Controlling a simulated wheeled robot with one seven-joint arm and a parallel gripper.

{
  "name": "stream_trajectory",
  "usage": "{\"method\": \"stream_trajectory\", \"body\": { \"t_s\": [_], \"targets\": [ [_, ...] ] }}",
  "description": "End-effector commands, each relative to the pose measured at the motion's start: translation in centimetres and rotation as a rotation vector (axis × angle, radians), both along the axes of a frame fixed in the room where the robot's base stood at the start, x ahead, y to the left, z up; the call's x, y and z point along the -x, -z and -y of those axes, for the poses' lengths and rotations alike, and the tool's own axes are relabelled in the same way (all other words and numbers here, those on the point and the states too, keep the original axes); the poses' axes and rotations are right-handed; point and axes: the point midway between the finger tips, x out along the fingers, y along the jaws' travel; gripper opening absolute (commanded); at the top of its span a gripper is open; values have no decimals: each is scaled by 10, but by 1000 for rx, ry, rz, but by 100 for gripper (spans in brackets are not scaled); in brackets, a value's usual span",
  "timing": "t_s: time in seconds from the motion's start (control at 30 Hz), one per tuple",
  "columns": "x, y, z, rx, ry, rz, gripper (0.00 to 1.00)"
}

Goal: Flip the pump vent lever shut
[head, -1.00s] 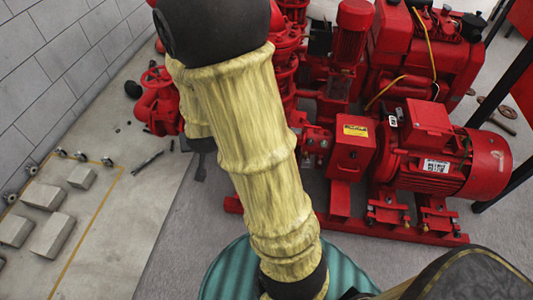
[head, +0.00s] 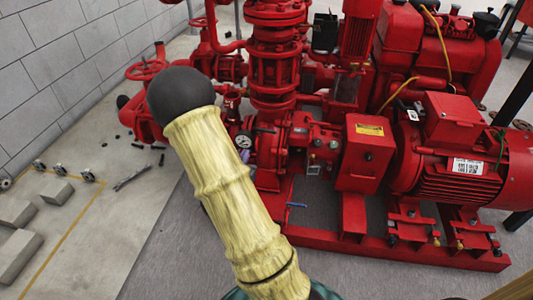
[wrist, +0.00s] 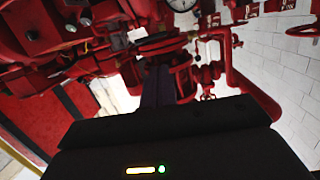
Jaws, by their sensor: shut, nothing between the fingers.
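The red pump (head: 270,150) stands at the middle of the head view, on a red base frame. A small blue lever (head: 296,205) sticks out low at its front, roughly level; I cannot tell for certain whether it is the vent lever. My gripper (wrist: 158,88) shows in the wrist view as dark fingers shut together and empty, pointing in among red pump parts. I cannot tell whether they touch anything.
A pressure gauge (head: 243,141) sits left of the pump; a gauge also shows at the wrist view's top edge. A red motor (head: 465,155) stands at the right. A red handwheel (head: 147,69) and pipes are at the left. Grey floor lies open in front.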

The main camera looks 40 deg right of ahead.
Motion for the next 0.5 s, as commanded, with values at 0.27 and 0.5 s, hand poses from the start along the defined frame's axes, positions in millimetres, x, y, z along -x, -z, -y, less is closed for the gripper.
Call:
{"method": "stream_trajectory", "body": {
  "t_s": [0.27,0.5],
  "targets": [
    [13,40,16,161,75,58,0],
    [14,37,17,171,80,63,0]
  ]
}}
